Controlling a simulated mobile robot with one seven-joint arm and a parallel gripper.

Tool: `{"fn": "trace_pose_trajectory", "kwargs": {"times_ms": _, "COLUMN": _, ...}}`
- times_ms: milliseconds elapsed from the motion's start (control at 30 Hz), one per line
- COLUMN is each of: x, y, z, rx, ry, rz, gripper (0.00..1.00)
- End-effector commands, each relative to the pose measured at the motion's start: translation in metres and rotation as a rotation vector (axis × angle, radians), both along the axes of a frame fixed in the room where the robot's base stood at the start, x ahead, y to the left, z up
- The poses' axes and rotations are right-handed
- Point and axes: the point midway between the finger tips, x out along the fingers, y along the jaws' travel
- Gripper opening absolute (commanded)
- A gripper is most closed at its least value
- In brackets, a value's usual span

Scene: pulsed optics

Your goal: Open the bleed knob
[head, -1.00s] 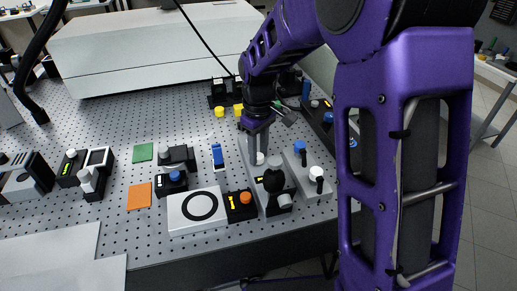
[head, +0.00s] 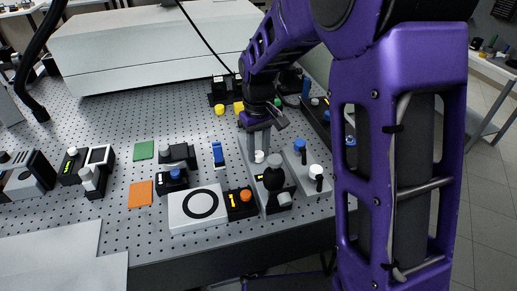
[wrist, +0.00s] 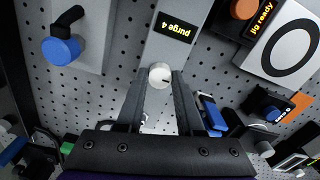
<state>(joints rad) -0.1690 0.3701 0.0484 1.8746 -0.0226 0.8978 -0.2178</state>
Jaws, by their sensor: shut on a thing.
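A round white knob (wrist: 159,73) sits on a long grey panel (wrist: 190,60), beside a small black display reading "purge 4" (wrist: 173,27). The knob has a dark mark on its face. I see no readable "bleed" label. My gripper (wrist: 160,82) is shut on this white knob, with one finger on each side of it. In the head view my gripper (head: 259,147) points down at the panel, and the white knob (head: 259,157) shows between its fingertips. The fingers hide part of the panel.
A blue knob (wrist: 60,49) with a black handle stands on a neighbouring grey panel. A black box with an orange knob (head: 245,194) and a white plate with a black ring (head: 197,208) lie nearby.

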Motion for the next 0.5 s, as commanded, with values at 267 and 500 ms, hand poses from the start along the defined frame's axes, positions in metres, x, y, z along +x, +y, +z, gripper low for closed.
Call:
{"fn": "trace_pose_trajectory", "kwargs": {"times_ms": 267, "x": 0.0004, "y": -0.0001, "z": 0.0006, "rx": 0.001, "ry": -0.002, "rz": -0.001, "gripper": 0.65}}
{"fn": "trace_pose_trajectory", "kwargs": {"times_ms": 500, "x": 0.0001, "y": 0.0, "z": 0.0002, "rx": 0.0, "ry": -0.001, "rz": 0.0, "gripper": 0.66}}
